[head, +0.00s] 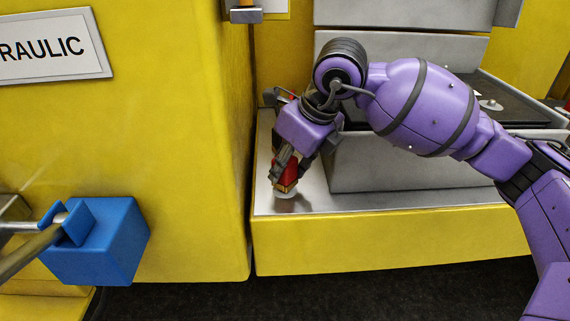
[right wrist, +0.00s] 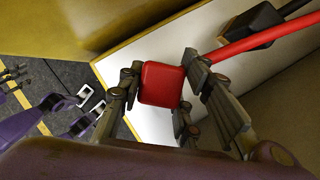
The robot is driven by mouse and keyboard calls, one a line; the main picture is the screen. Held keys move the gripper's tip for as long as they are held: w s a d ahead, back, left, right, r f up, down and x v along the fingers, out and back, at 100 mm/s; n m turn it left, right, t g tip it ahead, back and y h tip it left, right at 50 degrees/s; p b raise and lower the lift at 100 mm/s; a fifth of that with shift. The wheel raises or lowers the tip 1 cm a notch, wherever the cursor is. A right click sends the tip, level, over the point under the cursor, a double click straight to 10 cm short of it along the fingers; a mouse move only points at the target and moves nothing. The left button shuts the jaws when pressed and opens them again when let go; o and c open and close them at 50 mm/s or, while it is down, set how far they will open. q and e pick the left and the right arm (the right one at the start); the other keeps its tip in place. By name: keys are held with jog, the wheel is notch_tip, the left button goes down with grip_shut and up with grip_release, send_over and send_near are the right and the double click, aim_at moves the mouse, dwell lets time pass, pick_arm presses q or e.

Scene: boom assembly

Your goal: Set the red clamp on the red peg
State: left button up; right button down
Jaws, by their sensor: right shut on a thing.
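My right gripper (head: 284,174) reaches down over the silver-topped ledge. It is shut on a red block-like part, which I take for the red clamp (head: 288,178). In the right wrist view the clamp (right wrist: 162,84) shows as a rounded red square between the fingers (right wrist: 160,105). A small pale round piece (head: 285,194) shows just below the clamp in the head view; I cannot tell whether they touch. I cannot make out a red peg for certain. A red rod (right wrist: 248,44) runs to the upper right in the right wrist view.
A yellow wall (head: 190,120) stands close left of the gripper. A grey stepped block (head: 420,165) stands right of it on the yellow-fronted ledge (head: 390,240). A blue clamp (head: 100,245) sits on a rod at lower left. A black block (right wrist: 255,24) is near the red rod.

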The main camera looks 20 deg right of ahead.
pick_arm(q)
jog(key=shift+w+d+f, duration=0.1)
jog(key=shift+w, duration=0.35)
pick_arm(e)
jog(key=shift+f, duration=0.3)
pick_arm(q)
jog(key=shift+s+f+b, duration=0.2)
jog(key=shift+s+b, duration=0.05)
jog(key=shift+b, duration=0.05)
pick_arm(e)
jog(key=shift+f, duration=0.2)
pick_arm(q)
jog(key=shift+s+f, duration=0.25)
jog(key=shift+s, duration=0.3)
pick_arm(e)
jog(key=shift+f, duration=0.3)
jog(key=c, duration=1.2)
grip_release()
pick_arm(q)
jog(key=shift+w, duration=0.25)
pick_arm(e)
jog(key=shift+v, duration=3.75)
pick_arm(q)
jog(key=shift+r, duration=0.1)
